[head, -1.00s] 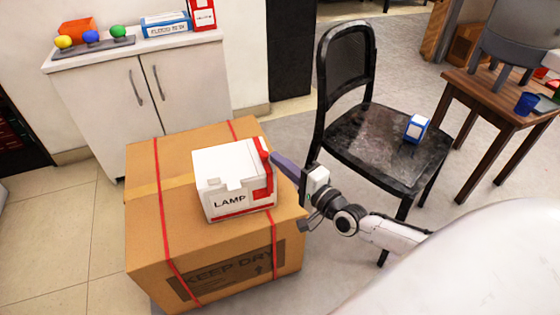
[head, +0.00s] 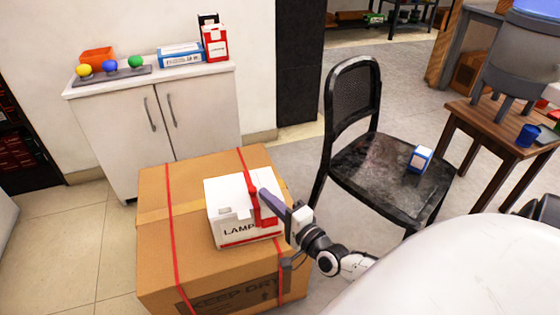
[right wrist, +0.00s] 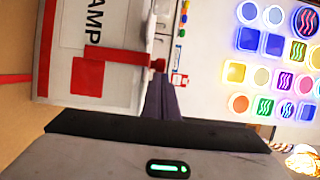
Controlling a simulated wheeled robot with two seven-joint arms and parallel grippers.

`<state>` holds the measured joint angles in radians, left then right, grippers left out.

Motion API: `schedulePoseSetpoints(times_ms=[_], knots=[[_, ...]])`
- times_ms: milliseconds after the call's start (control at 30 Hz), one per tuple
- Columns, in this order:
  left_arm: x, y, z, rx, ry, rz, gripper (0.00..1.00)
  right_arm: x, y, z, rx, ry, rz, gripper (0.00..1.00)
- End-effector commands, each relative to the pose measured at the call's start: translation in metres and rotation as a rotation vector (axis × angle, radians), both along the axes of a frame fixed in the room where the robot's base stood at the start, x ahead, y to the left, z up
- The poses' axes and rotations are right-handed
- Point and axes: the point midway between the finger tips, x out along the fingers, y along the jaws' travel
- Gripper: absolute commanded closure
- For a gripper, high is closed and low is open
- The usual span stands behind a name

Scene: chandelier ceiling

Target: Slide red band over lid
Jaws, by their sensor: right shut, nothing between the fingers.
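A white box (head: 228,205) marked LAMP sits on a large cardboard box, with its lid on top. The red band (head: 252,192) lies across the right part of the lid and runs down by the front right corner. In the right wrist view, the red band (right wrist: 115,55) crosses the white box face and ends in a small red knob. My right gripper (head: 266,197) is shut and empty, its purple fingers at the band on the lid's right side. Whether they touch the band I cannot tell. My left gripper is not in view.
The cardboard box (head: 155,240) has red straps and stands on the floor. A black chair (head: 385,170) with a small blue-and-white box (head: 419,159) stands to the right. A white cabinet (head: 120,130) stands behind. Floor is clear at left.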

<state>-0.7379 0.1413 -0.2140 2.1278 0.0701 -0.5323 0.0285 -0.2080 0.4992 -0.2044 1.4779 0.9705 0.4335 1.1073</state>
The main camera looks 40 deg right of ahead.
Motion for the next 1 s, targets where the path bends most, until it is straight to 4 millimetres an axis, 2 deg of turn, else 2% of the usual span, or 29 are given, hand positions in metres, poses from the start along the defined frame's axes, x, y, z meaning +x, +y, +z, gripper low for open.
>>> schedulePoseSetpoints(times_ms=[167,400,600,800,1000], knots=[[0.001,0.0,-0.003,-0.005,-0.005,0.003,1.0,-0.012,-0.015,-0.002,-0.006,0.001,0.013,1.0],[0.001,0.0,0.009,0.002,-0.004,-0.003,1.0,-0.069,-0.012,0.0,-0.002,0.006,0.015,1.0],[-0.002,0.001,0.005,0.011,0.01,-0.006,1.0,-0.1,-0.011,0.0,-0.001,0.003,0.014,1.0],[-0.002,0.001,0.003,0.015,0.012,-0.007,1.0,-0.111,-0.01,0.0,-0.001,0.0,0.014,1.0],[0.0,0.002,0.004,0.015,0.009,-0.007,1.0,-0.112,-0.01,0.0,-0.001,0.0,0.014,1.0]])
